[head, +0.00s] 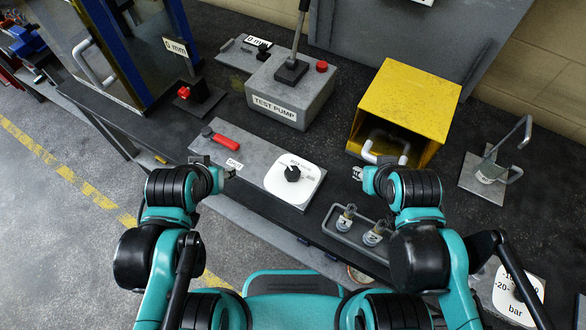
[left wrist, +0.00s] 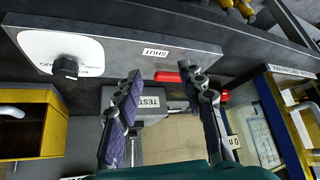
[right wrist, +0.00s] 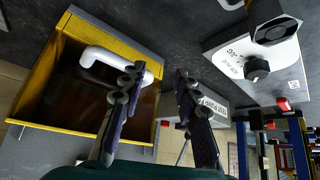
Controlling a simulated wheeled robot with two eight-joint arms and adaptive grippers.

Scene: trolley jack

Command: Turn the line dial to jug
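The line dial is a black knob (head: 292,173) on a white plate (head: 305,182) with small print, on a grey panel. The dial also shows in the left wrist view (left wrist: 66,68) and the right wrist view (right wrist: 256,68). My left gripper (head: 230,172) is left of the dial, open and empty; its spread fingers show in the left wrist view (left wrist: 160,95). My right gripper (head: 358,172) is right of the dial, open and empty, with fingers apart in the right wrist view (right wrist: 158,85). Neither touches the knob.
A red lever (head: 226,143) with a SHUT label shares the panel. A grey test pump (head: 290,100) stands behind. A yellow open box (head: 410,100) holding a pale handle is at right. Two small fittings (head: 358,225) sit in a wire rack near the front edge.

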